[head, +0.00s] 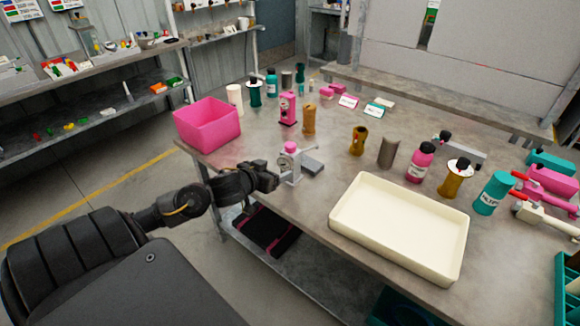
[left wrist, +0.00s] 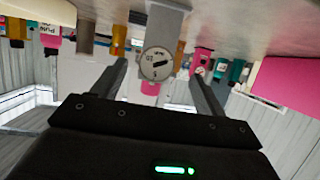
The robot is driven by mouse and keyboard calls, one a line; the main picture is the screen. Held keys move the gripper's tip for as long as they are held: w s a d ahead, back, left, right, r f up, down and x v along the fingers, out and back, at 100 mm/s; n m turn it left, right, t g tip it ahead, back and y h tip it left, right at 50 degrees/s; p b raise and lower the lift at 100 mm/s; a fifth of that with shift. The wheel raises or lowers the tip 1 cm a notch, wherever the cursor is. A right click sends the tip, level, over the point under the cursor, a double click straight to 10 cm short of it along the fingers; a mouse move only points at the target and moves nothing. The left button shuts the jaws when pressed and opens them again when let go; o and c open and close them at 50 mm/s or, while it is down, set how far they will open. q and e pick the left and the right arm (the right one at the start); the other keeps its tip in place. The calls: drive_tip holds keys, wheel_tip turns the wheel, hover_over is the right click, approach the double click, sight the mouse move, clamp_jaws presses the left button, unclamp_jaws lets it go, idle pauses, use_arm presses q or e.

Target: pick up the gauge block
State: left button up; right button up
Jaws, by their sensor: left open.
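The gauge block (head: 290,166) is a small light grey upright piece with a round white dial and a pink top. It stands near the table's left front edge. My left gripper (head: 272,177) is close beside it, on its left. The left wrist view, which looks upside down, shows the gauge block (left wrist: 168,25) with its dial facing me, lined up between the two open fingers (left wrist: 160,70) of my left gripper. The fingers do not press on it; how far it reaches between them I cannot tell. My right gripper is not in view.
A pink bin (head: 207,124) stands at the table's left corner. A cream tray (head: 345,215) lies at the front. Several bottles and a pink pump (head: 288,108) stand farther back.

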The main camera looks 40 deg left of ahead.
sight(283, 166)
use_arm(q)
drive_tip(key=x, duration=0.4)
drive_tip(key=shift+w+f, duration=0.1)
drive_tip(key=shift+w, duration=0.1)
drive_tip(key=shift+d+x, duration=0.2)
drive_tip(key=shift+x, duration=2.45)
drive_tip(key=shift+s, duration=0.1)
drive_tip(key=shift+c, duration=0.2)
drive_tip(key=c, duration=1.3)
drive_tip(key=shift+c, duration=0.2)
drive_tip(key=shift+r, duration=0.7)
drive_tip(key=s+a+r+p, duration=0.2)
drive_tip(key=s+a+r, duration=0.6)
drive_tip(key=a+r, duration=0.3)
drive_tip(key=shift+s+r, duration=0.15)
drive_tip(key=shift+r, duration=0.15)
